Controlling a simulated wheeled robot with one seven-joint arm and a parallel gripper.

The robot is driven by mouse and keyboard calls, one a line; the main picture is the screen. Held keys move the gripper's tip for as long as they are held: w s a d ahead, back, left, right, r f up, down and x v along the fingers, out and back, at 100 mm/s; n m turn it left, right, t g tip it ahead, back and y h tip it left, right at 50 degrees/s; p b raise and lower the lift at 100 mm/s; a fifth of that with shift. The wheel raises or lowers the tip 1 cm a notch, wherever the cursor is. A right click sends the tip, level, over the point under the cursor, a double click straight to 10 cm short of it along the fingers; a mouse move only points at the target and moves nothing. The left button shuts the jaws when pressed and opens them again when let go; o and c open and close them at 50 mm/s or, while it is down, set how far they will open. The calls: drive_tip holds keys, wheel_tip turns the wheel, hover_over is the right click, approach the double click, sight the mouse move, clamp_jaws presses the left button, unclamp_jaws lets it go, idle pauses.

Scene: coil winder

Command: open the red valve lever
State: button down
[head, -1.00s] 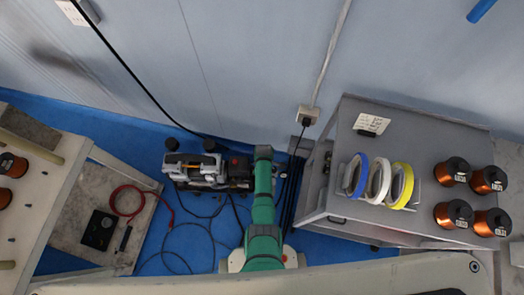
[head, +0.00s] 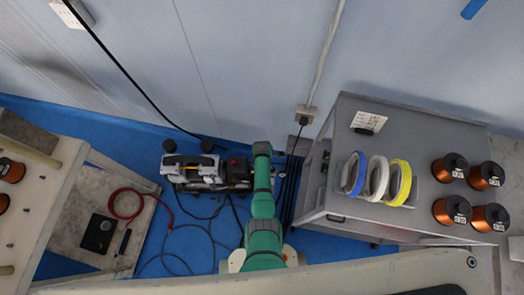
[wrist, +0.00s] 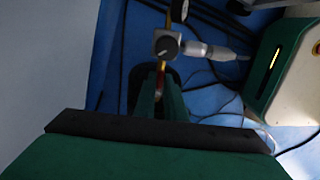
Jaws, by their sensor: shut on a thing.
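In the wrist view, my gripper (wrist: 158,106) is at the middle, its two green fingers pointing away from the camera and close together. A thin red and yellow strip, the red valve lever (wrist: 161,77), shows between the fingertips, and they are shut on it. Just beyond is a silver valve fitting (wrist: 166,44) with a round dark face, joined to a silver pipe on its right. The fingers hide much of the lever. In the head view, my green arm covers the gripper, and I cannot make out the lever there.
A machine (head: 205,170) stands by the wall, left of my arm. A grey cabinet (head: 345,125) with tape rolls and copper spools stands on the right. Black cables (wrist: 205,75) lie around the valve in the wrist view. A green housing (wrist: 278,70) is close on the right.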

drive_tip(key=c, duration=1.8)
unclamp_jaws()
drive_tip(key=shift+r, duration=0.1)
wheel_tip(320, 180, up, 11)
drive_tip(key=shift+w+f, duration=0.1)
drive_tip(key=shift+f, duration=0.05)
